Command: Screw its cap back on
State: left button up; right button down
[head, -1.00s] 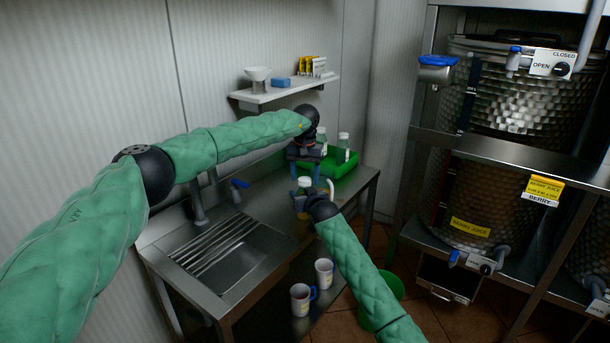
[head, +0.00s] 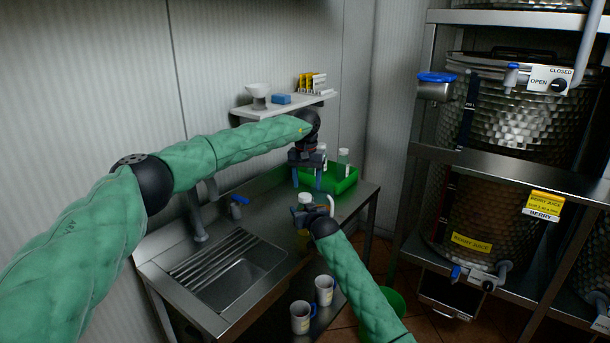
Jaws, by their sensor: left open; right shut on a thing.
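A small bottle with a white top (head: 305,198) stands upright at the counter's right part. The top looks like a cap; I cannot tell how tightly it sits. My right gripper (head: 305,212) is shut on the bottle from the front and hides most of its body. My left gripper (head: 306,180) is open and empty, its blue fingers pointing down, just above the white top and apart from it.
A green tray (head: 343,183) behind holds bottles, one white-capped (head: 344,157). A white curved piece (head: 331,205) stands close right of the held bottle. The sink (head: 240,283) is at left. A shelf (head: 285,108) hangs above, and mugs (head: 301,317) stand below.

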pick_arm(q)
jog(key=shift+d+r, duration=0.4)
jog(key=shift+w+r+n, duration=0.1)
jog(key=shift+r+n, duration=0.05)
jog(key=shift+n, duration=0.25)
jog(key=n, duration=0.3)
jog(key=r+n, duration=0.1)
jog(key=n, duration=0.2)
jog(key=shift+r, duration=0.1)
jog(key=n, duration=0.5)
jog(key=shift+w+a+r, duration=0.1)
jog(key=shift+a+r, duration=0.05)
jog(key=shift+r, duration=0.2)
jog(key=n, duration=0.6)
jog(key=shift+a+r, duration=0.1)
jog(key=shift+r, duration=0.2)
jog(key=n, duration=0.4)
jog(key=shift+a+r, duration=0.1)
jog(key=shift+a, duration=0.05)
jog(key=n, duration=0.5)
jog(key=shift+a+n, duration=0.2)
jog(key=shift+n, duration=0.1)
jog(key=n, duration=0.9)
jog(key=shift+a, duration=0.1)
